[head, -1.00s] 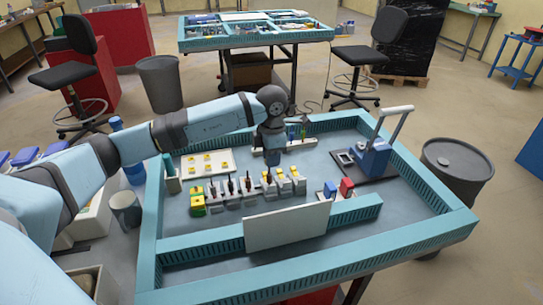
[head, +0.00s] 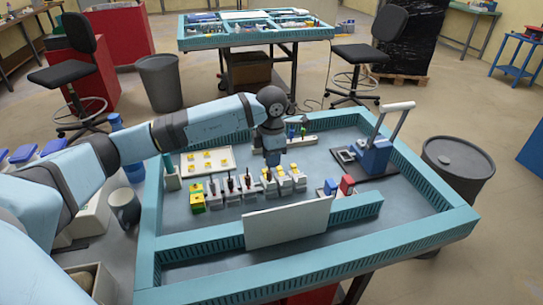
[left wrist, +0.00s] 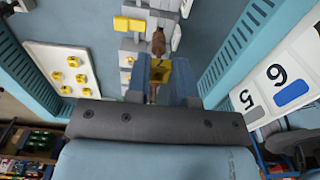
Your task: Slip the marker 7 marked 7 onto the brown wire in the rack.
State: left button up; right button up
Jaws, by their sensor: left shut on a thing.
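My left gripper (head: 272,157) hangs over the back of the wire rack (head: 248,191) in the head view. In the left wrist view its fingers (left wrist: 160,78) are shut on a small yellow marker (left wrist: 160,72); its number cannot be read. A brown wire (left wrist: 158,42) stands in the rack just beyond the fingertips, in line with the marker. Brown also shows just below the marker, but I cannot tell whether the marker is around the wire or only beside it. My right gripper is not in view.
A white tray (head: 232,153) with several yellow markers lies left of the gripper. A white panel (head: 287,224) stands in front of the rack. A blue lever device (head: 374,155) is at the right. Red and blue pieces (head: 347,184) stand nearby. A teal rim (head: 415,180) surrounds the table.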

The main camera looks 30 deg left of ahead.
pick_arm(q)
jog(key=shift+f, duration=0.5)
jog(key=shift+f+b, duration=0.25)
jog(key=shift+b, duration=0.15)
jog(key=o, duration=1.2)
